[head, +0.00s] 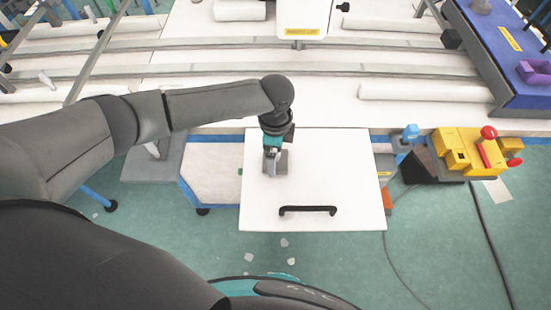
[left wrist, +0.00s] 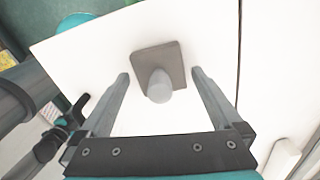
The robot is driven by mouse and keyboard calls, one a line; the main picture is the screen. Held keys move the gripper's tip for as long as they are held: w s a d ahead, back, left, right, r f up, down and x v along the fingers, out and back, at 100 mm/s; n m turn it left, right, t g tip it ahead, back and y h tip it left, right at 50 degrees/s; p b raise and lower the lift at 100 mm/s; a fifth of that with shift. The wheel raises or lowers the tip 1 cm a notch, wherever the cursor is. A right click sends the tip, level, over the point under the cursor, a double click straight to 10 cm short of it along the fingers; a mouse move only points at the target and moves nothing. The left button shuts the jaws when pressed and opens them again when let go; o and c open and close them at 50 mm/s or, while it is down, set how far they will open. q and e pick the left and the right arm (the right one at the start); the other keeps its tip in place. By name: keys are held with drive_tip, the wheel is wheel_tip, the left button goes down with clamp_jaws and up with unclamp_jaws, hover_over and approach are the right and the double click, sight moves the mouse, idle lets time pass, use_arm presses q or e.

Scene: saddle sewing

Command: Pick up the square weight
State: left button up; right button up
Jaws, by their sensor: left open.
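The square weight (left wrist: 172,62) is a grey-brown square plate with a rounded light grey knob on top. It lies on a white board (left wrist: 215,30) in the left wrist view. In the head view the weight (head: 281,163) is partly hidden under my left gripper (head: 271,162). In the left wrist view my left gripper (left wrist: 160,75) is open, with one finger on each side of the knob and a gap on both sides. Whether the fingertips are down at the knob's height is unclear. My right gripper is not in view.
The white board (head: 345,180) has a black handle (head: 307,210) near its front edge. A yellow box with red knobs (head: 465,150) stands to the right. A long white table with metal rails (head: 240,72) lies behind. A blue surface with a purple object (head: 535,72) is at the far right.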

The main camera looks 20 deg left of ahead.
use_arm(q)
drive_tip(key=shift+f, duration=0.95)
drive_tip(key=shift+c, duration=0.2)
clamp_jaws()
drive_tip(key=shift+d+r, duration=0.1)
drive_tip(key=shift+r, duration=0.05)
